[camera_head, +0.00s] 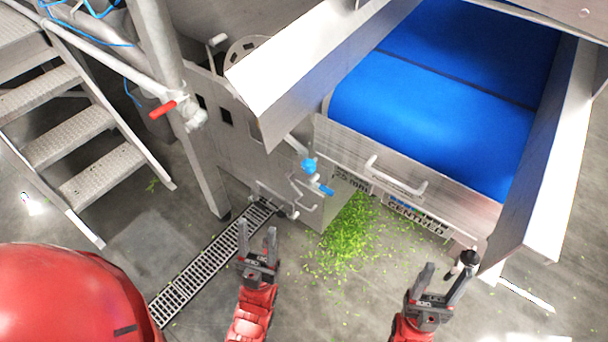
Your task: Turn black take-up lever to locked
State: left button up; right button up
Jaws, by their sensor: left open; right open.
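A small black-knobbed lever (470,257), which looks like the take-up lever, is at the lower right corner of the conveyor's steel frame. My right gripper (446,273) is open, with its right fingertip overlapping the lever in the picture. I cannot tell whether they touch, and part of the lever is hidden by that finger. A panel on the conveyor end reads "CENTRED" (418,219). My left gripper (257,235) is open and empty, above the floor near the drain grate and well left of the lever.
A blue belt (440,100) runs between steel side walls. Chopped greens (345,240) lie on the floor below its end. A blue-handled valve (310,168), a red-handled valve (163,109), metal stairs (70,135) and a floor drain (195,280) are to the left.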

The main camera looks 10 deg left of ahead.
aim_at(458, 266)
jog(key=j+z, duration=0.1)
jog(key=z, duration=1.45)
jog(key=k+j+z, duration=0.2)
jog(key=j, duration=0.15)
jog(key=j+z, duration=0.25)
jog(key=j, duration=0.15)
jog(key=k+j+z, duration=0.3)
jog(key=j+z, duration=0.15)
jog(key=j, duration=0.2)
jog(key=k+j, duration=0.3)
jog(key=j, duration=0.2)
jog(key=k+j, duration=0.3)
jog(key=j, duration=0.15)
jog(key=k+j+z, duration=0.1)
jog(key=k+j, duration=0.2)
jog(key=j, duration=0.2)
